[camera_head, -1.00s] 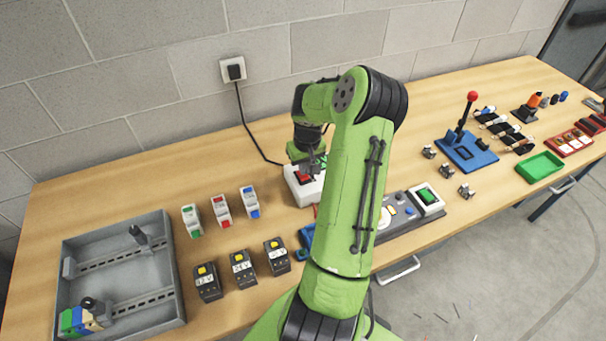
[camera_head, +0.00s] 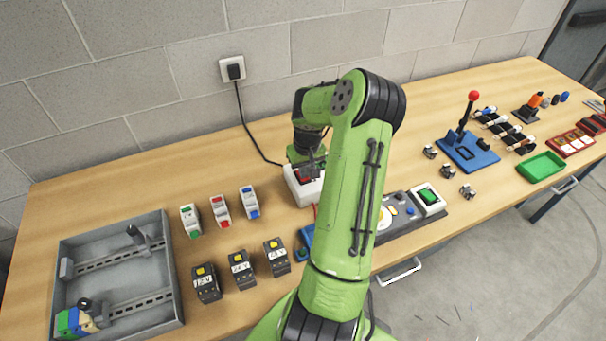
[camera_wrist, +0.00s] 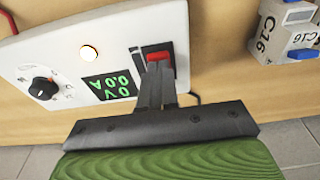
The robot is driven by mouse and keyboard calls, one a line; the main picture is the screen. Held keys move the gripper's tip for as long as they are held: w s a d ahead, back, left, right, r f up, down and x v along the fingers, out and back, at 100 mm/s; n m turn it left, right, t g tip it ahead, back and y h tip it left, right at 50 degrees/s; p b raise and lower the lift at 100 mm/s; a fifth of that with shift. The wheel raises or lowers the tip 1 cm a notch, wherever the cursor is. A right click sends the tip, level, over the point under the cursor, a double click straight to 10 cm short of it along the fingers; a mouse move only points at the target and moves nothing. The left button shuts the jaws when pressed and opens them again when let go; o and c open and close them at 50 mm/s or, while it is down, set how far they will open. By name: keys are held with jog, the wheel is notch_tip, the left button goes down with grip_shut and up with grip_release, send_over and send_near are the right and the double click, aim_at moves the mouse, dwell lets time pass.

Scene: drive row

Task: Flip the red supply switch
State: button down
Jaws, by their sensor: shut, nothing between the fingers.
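The supply is a white box (camera_head: 303,192) on the table below the wall outlet, partly hidden behind my arm. In the wrist view its white panel (camera_wrist: 60,52) carries the red supply switch (camera_wrist: 158,57) in a dark frame. Beside the switch a green display (camera_wrist: 107,87) reads 0 V and 0.0 A. My gripper (camera_wrist: 156,68) is shut and empty, its fingertips right at the switch's near edge. I cannot tell whether they touch it. In the head view my gripper (camera_head: 310,170) is over the supply, and it hides part of the switch.
A lit round lamp (camera_wrist: 89,52) and a black knob (camera_wrist: 42,88) share the panel. White breaker modules (camera_head: 220,211) and black yellow-topped modules (camera_head: 241,270) stand left of the supply. A grey tray (camera_head: 118,315) is at far left. A black cord (camera_head: 253,135) runs to the outlet.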

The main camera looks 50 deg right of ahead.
jog(key=shift+f, duration=0.1)
notch_tip(320, 180, up, 7)
jog(key=p, duration=0.5)
dwell(0.6)
